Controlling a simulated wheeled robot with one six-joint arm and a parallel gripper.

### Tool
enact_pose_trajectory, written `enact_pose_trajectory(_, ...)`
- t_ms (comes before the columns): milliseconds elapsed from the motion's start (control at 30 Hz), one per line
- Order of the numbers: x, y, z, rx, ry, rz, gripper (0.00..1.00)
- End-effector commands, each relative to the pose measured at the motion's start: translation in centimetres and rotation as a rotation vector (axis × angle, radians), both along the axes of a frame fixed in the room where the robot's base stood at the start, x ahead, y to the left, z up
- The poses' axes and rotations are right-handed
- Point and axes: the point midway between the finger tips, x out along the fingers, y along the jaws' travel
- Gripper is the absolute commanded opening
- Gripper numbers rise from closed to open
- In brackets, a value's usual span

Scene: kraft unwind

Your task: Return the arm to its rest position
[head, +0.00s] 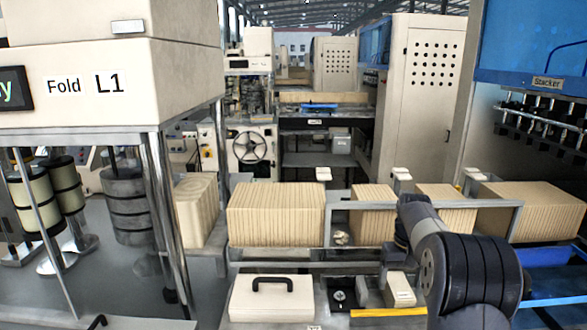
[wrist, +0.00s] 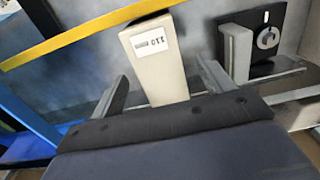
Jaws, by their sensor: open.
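My arm (head: 465,275) reaches in from the lower right of the head view, dark with a grey joint. My gripper (wrist: 163,72) shows in the wrist view with its two fingers apart. A cream block with a "110" label (wrist: 157,72) appears between the fingers in that view. I cannot tell whether either finger touches it. In the head view a cream block (head: 400,287) stands beside my arm, near a yellow strip (head: 388,312). My gripper's fingers are not clear in the head view.
A cream case with a black handle (head: 272,298) sits left of the block. Stacks of kraft sheets (head: 276,214) line a railed conveyor behind. A machine marked "Fold L1" (head: 100,85) stands left, a blue "Stacker" machine (head: 530,60) right. A black plate with a round knob (wrist: 268,38) lies near the fingers.

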Motion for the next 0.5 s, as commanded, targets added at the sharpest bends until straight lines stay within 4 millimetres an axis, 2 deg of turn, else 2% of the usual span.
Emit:
enact_pose_trajectory(133,-0.01,0.00,0.75,0.000,0.001,0.000,0.76)
enact_pose_trajectory(500,-0.02,0.01,0.59,0.000,0.002,0.000,0.76)
